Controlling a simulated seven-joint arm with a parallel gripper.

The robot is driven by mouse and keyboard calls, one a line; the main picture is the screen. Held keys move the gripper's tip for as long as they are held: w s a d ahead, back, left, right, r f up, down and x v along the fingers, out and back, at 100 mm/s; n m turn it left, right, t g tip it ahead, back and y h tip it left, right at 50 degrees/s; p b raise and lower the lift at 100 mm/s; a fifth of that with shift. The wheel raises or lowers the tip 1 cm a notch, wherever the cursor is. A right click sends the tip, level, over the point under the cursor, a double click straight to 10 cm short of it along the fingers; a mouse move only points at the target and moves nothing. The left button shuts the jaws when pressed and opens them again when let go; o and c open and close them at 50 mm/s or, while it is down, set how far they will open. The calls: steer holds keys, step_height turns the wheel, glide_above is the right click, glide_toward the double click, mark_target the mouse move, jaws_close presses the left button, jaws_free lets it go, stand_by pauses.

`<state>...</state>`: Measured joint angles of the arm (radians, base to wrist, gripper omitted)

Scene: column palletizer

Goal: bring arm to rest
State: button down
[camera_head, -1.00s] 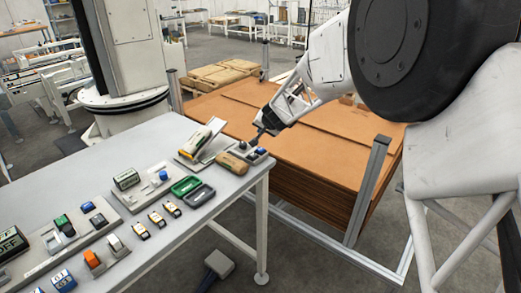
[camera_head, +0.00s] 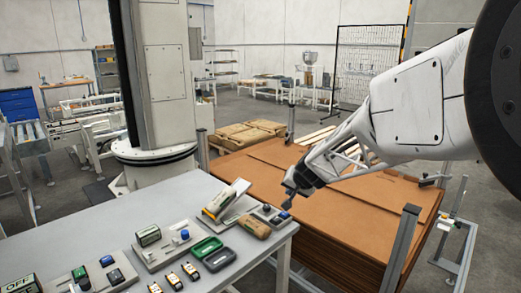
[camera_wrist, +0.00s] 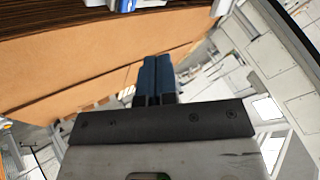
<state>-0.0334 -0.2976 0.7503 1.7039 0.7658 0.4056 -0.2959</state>
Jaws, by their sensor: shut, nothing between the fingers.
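My gripper (camera_head: 288,206) is at the end of the white arm in the head view, pointing down and left.
The grey table (camera_head: 150,215) carries several small devices, green and dark trays (camera_head: 219,258) and a brown block (camera_head: 249,226). A stack of brown cardboard sheets (camera_head: 370,200) stands right of it between metal posts (camera_head: 402,243). A white column (camera_head: 160,80) stands behind the table.

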steer(key=s+d+r+n+g+h, duration=0.1)
steer(key=s+d, duration=0.1)
steer(key=s, duration=1.3)
steer(key=s+d+r+n+g+h, duration=0.1)
steer(key=s+d+r+g, duration=0.1)
steer(key=s, duration=1.3)
steer(key=s+d+r+n+g+h, duration=0.1)
steer(key=s+d+g, duration=0.1)
steer(key=s, duration=1.3)
steer(key=shift+d+r+h, duration=0.3)
steer(key=shift+d+h, duration=0.1)
steer(key=shift+d, duration=0.45)
